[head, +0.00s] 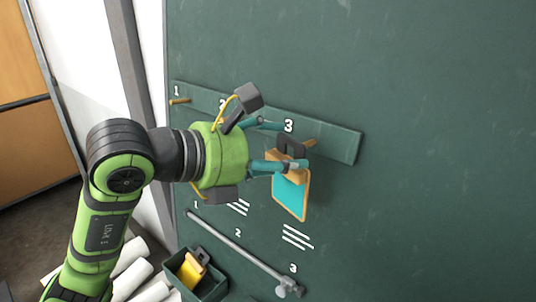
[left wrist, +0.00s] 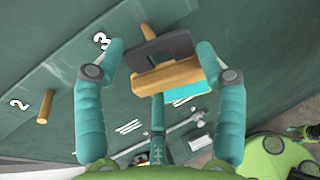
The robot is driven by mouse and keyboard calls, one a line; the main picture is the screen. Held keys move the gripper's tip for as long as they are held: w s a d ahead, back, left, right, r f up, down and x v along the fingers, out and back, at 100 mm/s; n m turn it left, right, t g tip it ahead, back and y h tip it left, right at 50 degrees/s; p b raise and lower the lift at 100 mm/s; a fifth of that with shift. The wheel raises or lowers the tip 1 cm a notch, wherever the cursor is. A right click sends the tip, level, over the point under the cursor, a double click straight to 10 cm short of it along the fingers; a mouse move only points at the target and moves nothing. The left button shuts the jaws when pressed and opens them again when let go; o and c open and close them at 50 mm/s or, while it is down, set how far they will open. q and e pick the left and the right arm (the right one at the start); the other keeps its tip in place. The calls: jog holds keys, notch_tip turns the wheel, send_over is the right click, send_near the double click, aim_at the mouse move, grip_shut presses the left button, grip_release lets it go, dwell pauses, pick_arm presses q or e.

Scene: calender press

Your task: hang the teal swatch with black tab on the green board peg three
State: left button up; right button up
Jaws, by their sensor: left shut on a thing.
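The teal swatch (head: 289,196) has a wooden frame, a wooden top block and a black tab (head: 291,145). My left gripper (head: 272,147) is shut on the swatch. In the left wrist view, the fingers stand on either side of the wooden block (left wrist: 168,77), with the black tab (left wrist: 158,50) above it. Peg three (head: 310,143) sticks out of the green rail just right of the tab. In the left wrist view, the peg (left wrist: 147,31) shows past the tab's edge. I cannot tell whether the peg passes through the tab's opening.
The green rail (head: 343,142) crosses the dark green board (head: 430,120). Peg one (head: 180,101) is bare, and peg two (left wrist: 45,106) is bare too. Below are a grey bar (head: 238,250), a dark bin (head: 208,287) with a yellow swatch, and white rolls (head: 132,275).

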aim_at(282, 148)
pick_arm(q)
jog(key=shift+w+d+f+p, duration=0.1)
jog(key=shift+w+d+p, duration=0.1)
jog(key=shift+w+d, duration=0.45)
jog(key=shift+w+d+p, duration=0.2)
jog(key=shift+w+d, duration=0.15)
jog(key=shift+w, duration=0.5)
jog(key=shift+w+d+f+b, duration=0.35)
jog(key=shift+w+f+b, duration=0.2)
jog(key=shift+b, duration=0.25)
jog(key=shift+r, duration=0.1)
